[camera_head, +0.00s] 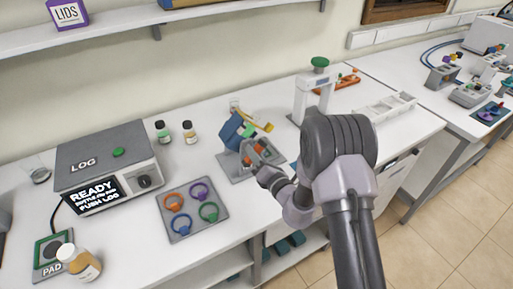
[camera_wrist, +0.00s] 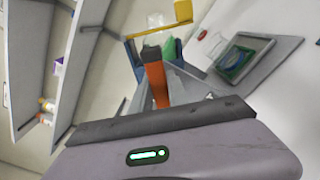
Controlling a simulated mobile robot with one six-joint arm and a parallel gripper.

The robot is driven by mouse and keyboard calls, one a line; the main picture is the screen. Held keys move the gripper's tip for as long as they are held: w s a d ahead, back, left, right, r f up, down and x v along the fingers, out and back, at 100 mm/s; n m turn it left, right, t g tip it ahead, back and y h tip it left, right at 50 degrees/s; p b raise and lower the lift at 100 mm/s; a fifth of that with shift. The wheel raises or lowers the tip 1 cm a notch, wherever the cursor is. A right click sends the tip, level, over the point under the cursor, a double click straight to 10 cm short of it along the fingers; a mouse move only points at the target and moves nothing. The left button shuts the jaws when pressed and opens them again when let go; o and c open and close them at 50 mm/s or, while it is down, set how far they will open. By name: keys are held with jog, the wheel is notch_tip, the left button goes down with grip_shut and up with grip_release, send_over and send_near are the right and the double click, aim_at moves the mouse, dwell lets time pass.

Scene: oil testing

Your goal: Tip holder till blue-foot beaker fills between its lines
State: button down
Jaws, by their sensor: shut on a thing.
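The holder (camera_head: 231,131) is a blue, tilted cradle with a yellow bar over a grey tray (camera_head: 226,165). It also shows in the wrist view (camera_wrist: 132,62), with a green part (camera_wrist: 169,50) inside it and the yellow bar (camera_wrist: 160,31) across it. My gripper (camera_head: 258,152) is shut on the holder's orange handle (camera_wrist: 156,82). A grey-framed piece with blue and green in it (camera_wrist: 238,62) lies to the right in the wrist view; I cannot tell whether it is the blue-foot beaker. The beaker's lines and liquid level cannot be made out.
A plate with several coloured rings (camera_head: 190,212) lies left of the tray. Two small bottles (camera_head: 189,133) stand behind it. A LOG machine (camera_head: 105,160) stands at left, and a white stand (camera_head: 303,100) with a green top at right.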

jog(key=m+p, duration=0.2)
jog(key=shift+r+m, duration=0.3)
jog(key=shift+r, duration=0.1)
jog(key=shift+f+m+p, duration=0.1)
jog(key=shift+m+p, duration=0.65)
jog(key=shift+m, duration=0.15)
jog(key=shift+f+m, duration=0.3)
dwell(0.9)
jog(key=shift+m, duration=0.3)
dwell(1.9)
jog(key=shift+m, duration=0.3)
dwell(1.9)
